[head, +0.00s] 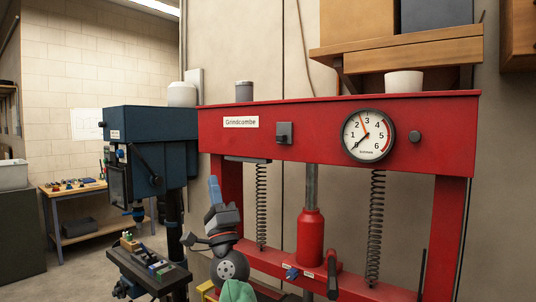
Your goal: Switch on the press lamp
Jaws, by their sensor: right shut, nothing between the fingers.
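The red press (340,120) stands across the middle and right, with a "Grindcombe" plate on its top beam. A small dark grey switch box (284,133) sits on the beam's front, right of the plate. A thin dark strip (247,160) under the beam's left part may be the lamp; I see no clear glow. My right gripper (214,186) is shut and empty, its blue tip pointing up. In the picture it is below and left of the switch box, apart from it. My left gripper is not in view.
A round gauge (368,136) and a dark knob (415,137) sit on the beam's right part. A red ram (311,238) and two springs hang below. A blue drill press (148,150) stands at left. A grey can (244,92) and white cup (404,82) show above the beam.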

